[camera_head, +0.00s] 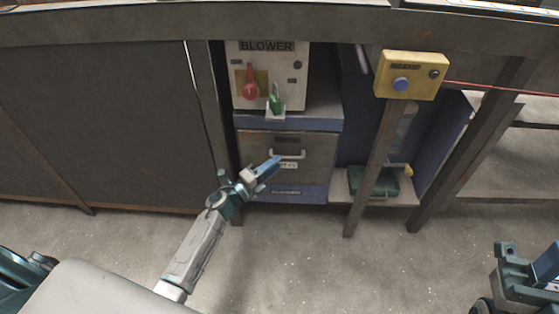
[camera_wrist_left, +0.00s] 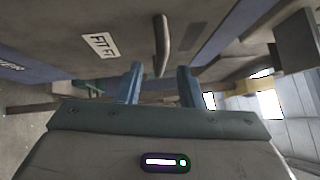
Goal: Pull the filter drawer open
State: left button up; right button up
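The filter drawer (camera_head: 310,150) is a grey-brown front in the cabinet under the blower panel, with a pale bar handle (camera_head: 289,156) and a small white label below it. It looks shut. My left gripper (camera_head: 270,166) is in front of the drawer, close to the handle. In the left wrist view its two blue fingers (camera_wrist_left: 159,75) are apart and empty. The handle (camera_wrist_left: 162,45) shows ahead, roughly in line with the gap between the fingertips, and seems not to be gripped. Part of my right arm shows at the lower right edge; its fingers cannot be made out clearly.
A yellow box (camera_head: 410,75) with a blue button sits on a post to the right. A green item (camera_head: 374,182) lies on a low shelf. The floor in front is clear.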

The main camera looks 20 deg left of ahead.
pick_arm(q)
jog(key=shift+x, duration=1.7)
jog(key=shift+s, duration=0.1)
grip_shut()
